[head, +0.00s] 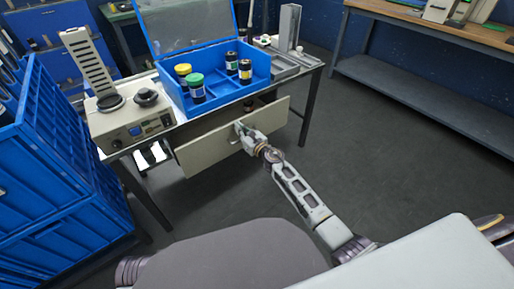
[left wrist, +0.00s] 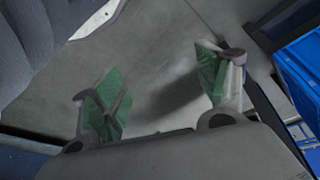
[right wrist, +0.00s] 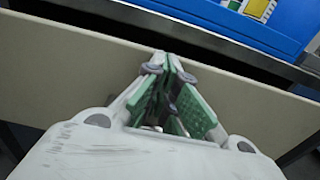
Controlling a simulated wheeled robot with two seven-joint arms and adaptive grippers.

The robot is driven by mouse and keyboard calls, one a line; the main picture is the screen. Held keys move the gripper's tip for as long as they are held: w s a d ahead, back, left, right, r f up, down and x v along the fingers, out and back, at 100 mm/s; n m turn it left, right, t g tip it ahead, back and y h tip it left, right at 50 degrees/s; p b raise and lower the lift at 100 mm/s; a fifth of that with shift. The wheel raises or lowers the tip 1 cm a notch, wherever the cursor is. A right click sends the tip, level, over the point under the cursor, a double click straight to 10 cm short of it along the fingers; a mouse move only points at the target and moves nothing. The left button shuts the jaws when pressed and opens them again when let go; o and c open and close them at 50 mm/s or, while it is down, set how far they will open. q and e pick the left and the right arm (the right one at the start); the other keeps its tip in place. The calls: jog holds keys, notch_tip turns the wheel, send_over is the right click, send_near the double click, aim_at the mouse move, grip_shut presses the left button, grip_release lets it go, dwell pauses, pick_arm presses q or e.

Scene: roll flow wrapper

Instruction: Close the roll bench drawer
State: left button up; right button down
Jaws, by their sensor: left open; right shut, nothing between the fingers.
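The roll bench drawer (head: 205,151) is a beige front panel under the bench, and it stands pulled out. Its handle shows in the head view (head: 235,140), partly behind my right gripper. My right gripper (head: 241,128) is at the drawer front, near its middle; its fingers are shut with nothing between them. In the right wrist view the fingertips (right wrist: 167,62) are at the top edge of the drawer front (right wrist: 75,60); whether they touch it I cannot tell. My left gripper (left wrist: 160,90) is open and empty over the grey floor; it is not seen in the head view.
On the bench (head: 305,68) are an open blue case (head: 215,105) with several jars, and a beige device (head: 130,118) at the left. Blue crates (head: 60,160) stand at the left. Another workbench (head: 420,95) is at the right. The floor before the drawer is clear.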

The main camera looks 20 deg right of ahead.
pick_arm(q)
jog(key=b, duration=0.1)
jog(key=d+t+b, duration=0.1)
jog(key=b, duration=0.1)
jog(key=shift+w+d+r+h, duration=0.1)
jog(key=shift+d+r+h, duration=0.1)
jog(key=shift+r+h, duration=0.1)
pick_arm(e)
jog(key=x, duration=0.7)
jog(key=shift+w, duration=0.35)
jog(key=shift+a+r, duration=0.1)
jog(key=shift+r, duration=0.2)
